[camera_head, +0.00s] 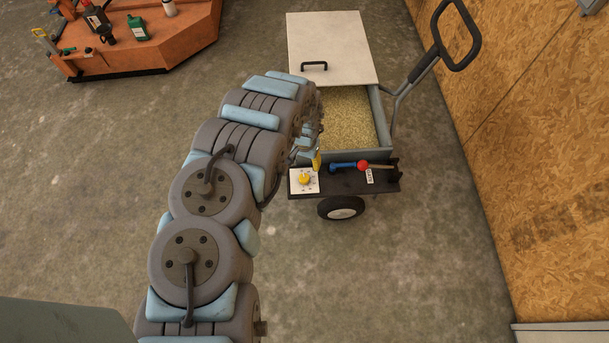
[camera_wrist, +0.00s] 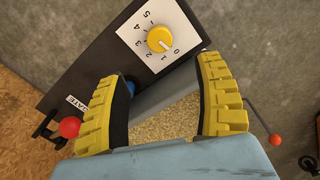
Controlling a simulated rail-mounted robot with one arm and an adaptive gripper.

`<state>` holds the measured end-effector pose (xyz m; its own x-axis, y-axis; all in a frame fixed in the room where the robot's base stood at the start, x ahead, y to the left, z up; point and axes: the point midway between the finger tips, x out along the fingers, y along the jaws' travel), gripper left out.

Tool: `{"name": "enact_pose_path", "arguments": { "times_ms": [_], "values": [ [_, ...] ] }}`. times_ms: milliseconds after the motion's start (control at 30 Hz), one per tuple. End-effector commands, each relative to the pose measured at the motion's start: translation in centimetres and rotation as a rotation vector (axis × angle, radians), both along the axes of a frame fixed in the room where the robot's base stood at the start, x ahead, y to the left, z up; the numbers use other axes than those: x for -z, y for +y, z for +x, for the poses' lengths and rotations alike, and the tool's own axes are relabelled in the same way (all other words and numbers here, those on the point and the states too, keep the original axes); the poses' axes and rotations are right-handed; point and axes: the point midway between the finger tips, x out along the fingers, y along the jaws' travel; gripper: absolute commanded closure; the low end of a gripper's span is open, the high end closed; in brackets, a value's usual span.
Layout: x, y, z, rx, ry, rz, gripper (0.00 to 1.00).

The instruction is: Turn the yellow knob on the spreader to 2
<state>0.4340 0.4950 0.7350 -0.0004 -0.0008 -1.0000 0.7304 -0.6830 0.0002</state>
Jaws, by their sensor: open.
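The yellow knob (camera_head: 304,178) sits on a white dial plate at the left end of the spreader's dark panel (camera_head: 340,183). In the wrist view, the yellow knob (camera_wrist: 160,39) is near the top centre, ringed by numbers 0 to 5. A pale mark on it points down-right, towards the 0 and 1 side; the exact setting is hard to read. My gripper (camera_head: 312,160) is just behind the knob in the head view, mostly hidden by my arm. In the wrist view, my gripper (camera_wrist: 159,68) is open and empty, its yellow ridged fingers apart and the knob beyond their tips.
A red-tipped gate lever (camera_head: 362,165) stands right of the dial. The spreader's hopper (camera_head: 345,120) holds grain-like material under a partly covering white lid (camera_head: 330,45). A push handle (camera_head: 455,40) rises near the wooden wall (camera_head: 540,120). An orange platform (camera_head: 150,45) with bottles is upper left.

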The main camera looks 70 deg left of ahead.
Motion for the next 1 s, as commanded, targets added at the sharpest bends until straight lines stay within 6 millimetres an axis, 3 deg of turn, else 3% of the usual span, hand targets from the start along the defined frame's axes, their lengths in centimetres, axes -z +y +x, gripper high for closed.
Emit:
{"name": "enact_pose_path", "arguments": {
  "times_ms": [1000],
  "values": [
    [9.3,0.0,0.1,-0.001,-0.003,0.002,0.31]
  ]
}}
